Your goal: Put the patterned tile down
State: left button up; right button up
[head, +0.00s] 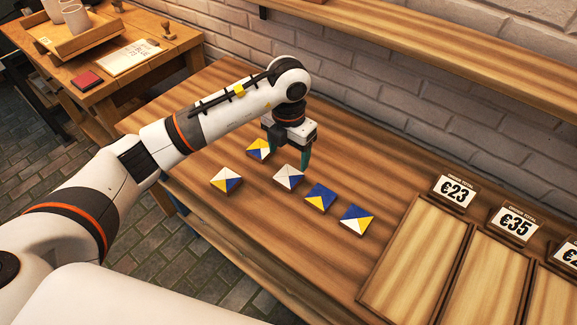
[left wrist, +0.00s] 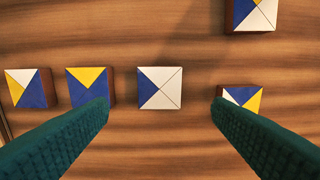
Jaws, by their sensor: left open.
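My left gripper (head: 287,152) is open over the wooden table, its green fingers pointing down. In the left wrist view its fingers (left wrist: 160,108) are spread wide with nothing held between them. A mostly white tile with blue (head: 288,177) lies flat on the table just in front of the fingers; in the left wrist view it (left wrist: 160,88) shows between the fingertips. A yellow, white and blue tile (head: 258,149) lies beside it, partly behind a finger in the left wrist view. A blue tile with yellow (head: 319,196) and a blue, yellow and white tile (head: 355,219) continue the row.
Another white, yellow and blue tile (head: 226,179) lies nearer the table's front edge. Wooden trays (head: 415,255) with price signs (head: 456,190) stand at the right. A brick wall and shelf (head: 430,45) bound the back. A side table (head: 110,75) is at the upper left.

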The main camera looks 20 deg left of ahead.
pick_arm(q)
jog(key=shift+r, duration=2.3)
